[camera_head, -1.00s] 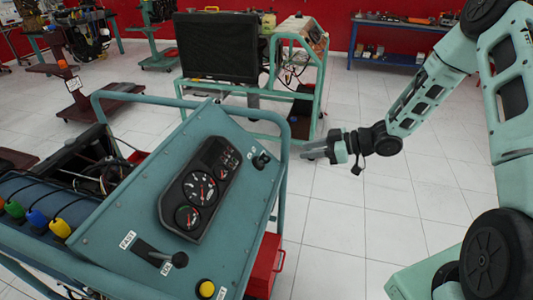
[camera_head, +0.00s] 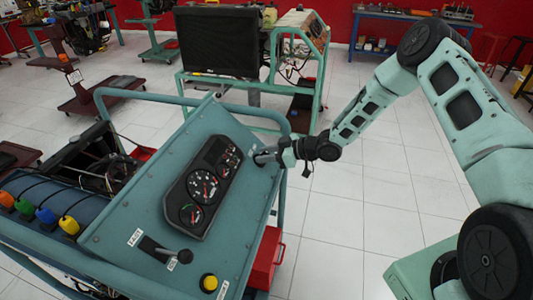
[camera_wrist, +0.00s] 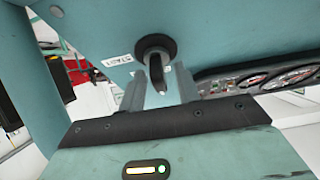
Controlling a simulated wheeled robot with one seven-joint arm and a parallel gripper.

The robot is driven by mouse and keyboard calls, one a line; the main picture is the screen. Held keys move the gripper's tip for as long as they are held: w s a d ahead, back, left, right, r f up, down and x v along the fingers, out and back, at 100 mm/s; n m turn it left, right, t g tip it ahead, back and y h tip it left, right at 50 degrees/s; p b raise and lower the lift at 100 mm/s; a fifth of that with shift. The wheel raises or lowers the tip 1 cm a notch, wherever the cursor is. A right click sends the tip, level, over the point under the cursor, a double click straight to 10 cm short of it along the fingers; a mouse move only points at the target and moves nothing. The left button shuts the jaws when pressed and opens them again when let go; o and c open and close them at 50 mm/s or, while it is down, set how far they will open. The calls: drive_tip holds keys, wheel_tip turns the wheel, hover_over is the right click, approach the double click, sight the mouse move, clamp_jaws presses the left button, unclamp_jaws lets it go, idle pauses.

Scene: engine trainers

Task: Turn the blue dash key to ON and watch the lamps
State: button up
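The blue-green dash panel (camera_head: 140,215) slopes up in front of me, with a black gauge cluster (camera_head: 203,186) on it. The dash key (camera_wrist: 157,72) looks dark and sits in a round black switch, beside a label that seems to read START (camera_wrist: 118,60). My gripper (camera_head: 262,156) is at the panel's upper right corner and covers the key in the head view. In the wrist view my gripper (camera_wrist: 160,88) is open, one finger on each side of the key, with gaps showing. No lit lamp can be made out.
A lever (camera_head: 165,250) and a yellow button (camera_head: 209,283) are lower on the panel. A teal tube rail (camera_head: 185,105) runs around its back. Another engine stand with a black radiator (camera_head: 220,43) is behind. The tiled floor (camera_head: 370,210) on the right is clear.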

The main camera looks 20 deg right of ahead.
clamp_jaws()
